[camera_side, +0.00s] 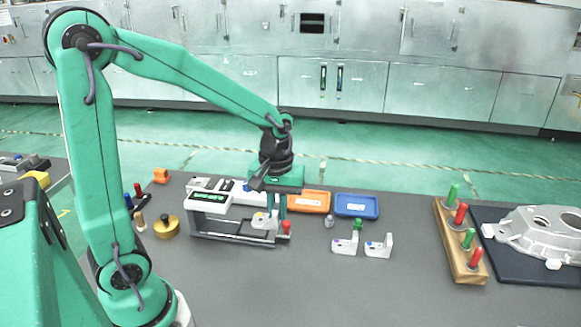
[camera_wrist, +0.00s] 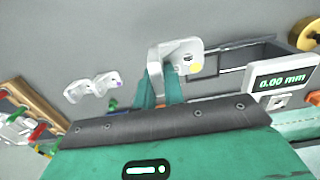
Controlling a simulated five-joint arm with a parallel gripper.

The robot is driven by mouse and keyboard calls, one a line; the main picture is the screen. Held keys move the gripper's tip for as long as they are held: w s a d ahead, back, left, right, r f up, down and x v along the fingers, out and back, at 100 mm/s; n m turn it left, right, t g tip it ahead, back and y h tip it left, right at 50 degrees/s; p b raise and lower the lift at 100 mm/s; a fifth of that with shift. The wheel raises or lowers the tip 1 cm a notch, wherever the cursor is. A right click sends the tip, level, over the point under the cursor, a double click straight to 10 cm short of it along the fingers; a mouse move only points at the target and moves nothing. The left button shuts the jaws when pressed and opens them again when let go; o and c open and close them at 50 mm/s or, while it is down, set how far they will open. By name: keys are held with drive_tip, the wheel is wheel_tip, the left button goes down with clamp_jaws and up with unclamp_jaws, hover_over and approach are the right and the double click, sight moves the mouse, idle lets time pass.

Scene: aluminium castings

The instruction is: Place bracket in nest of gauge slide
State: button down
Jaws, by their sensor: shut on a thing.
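My gripper (camera_side: 279,212) points down at the right end of the gauge slide (camera_side: 235,237). In the wrist view its two green fingers (camera_wrist: 163,86) are shut on a white bracket (camera_wrist: 178,53) with a yellow dot and a hole. The bracket also shows in the side view (camera_side: 261,220), over the slide's right end and partly hidden by the fingers. The nest is hidden, and I cannot tell whether the bracket touches it. The gauge display (camera_wrist: 281,80) reads 0.00 mm in the wrist view.
Two more brackets (camera_side: 345,245) (camera_side: 379,247) stand right of the gauge. Behind are an orange tray (camera_side: 309,201) and a blue tray (camera_side: 357,206). A wooden rack (camera_side: 457,250) of red and green plugs is at right, beside a large casting (camera_side: 540,232). A brass weight (camera_side: 166,228) stands left.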

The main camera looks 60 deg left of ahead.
drive_tip(key=a+f, duration=0.2)
drive_tip(key=a, duration=0.1)
drive_tip(key=w+a+f, duration=0.1)
drive_tip(key=a+f, duration=0.1)
drive_tip(key=a, duration=0.2)
drive_tip(key=w+a+f, duration=0.1)
drive_tip(key=a+f, duration=0.1)
drive_tip(key=a, duration=0.1)
drive_tip(key=shift+a+f, duration=0.15)
drive_tip(key=shift+a, duration=0.05)
drive_tip(key=shift+f, duration=2)
drive_tip(key=shift+f, duration=0.15)
drive_tip(key=c, duration=1.5)
unclamp_jaws()
wheel_tip(320, 180, up, 12)
drive_tip(key=shift+r, duration=0.2)
